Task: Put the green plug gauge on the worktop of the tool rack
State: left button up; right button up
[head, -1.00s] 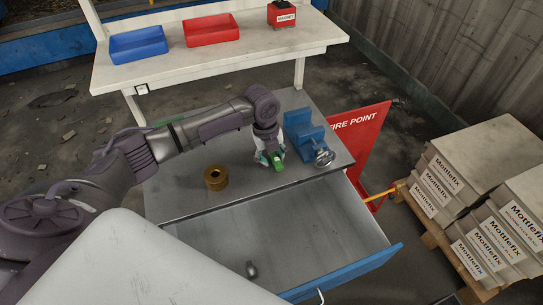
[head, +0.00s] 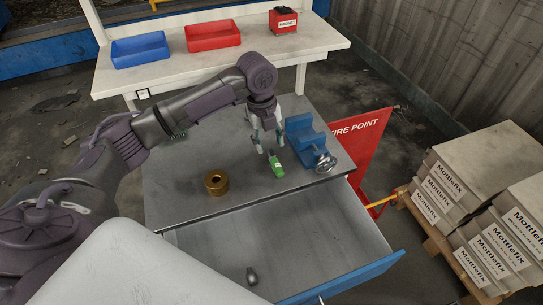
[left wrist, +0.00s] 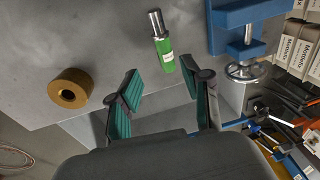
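The green plug gauge (head: 278,170), with a bright metal end, lies on the grey worktop (head: 200,150) of the tool rack, left of the blue vise. It also shows in the left wrist view (left wrist: 165,55), beyond my fingertips. My left gripper (head: 268,149) is above and just behind the gauge in the head view. Its two fingers are spread in the left wrist view (left wrist: 163,78), with nothing between them and a gap to the gauge. My right gripper is not in view.
A brass ring (head: 216,183) stands on the worktop to the left. A blue vise (head: 308,142) stands on the right. A bench (head: 225,62) with bins is behind.

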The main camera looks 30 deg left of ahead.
pick_arm(q)
jog(key=shift+a+r, duration=0.2)
jog(key=shift+r, duration=1.55)
jog(key=shift+s, duration=0.1)
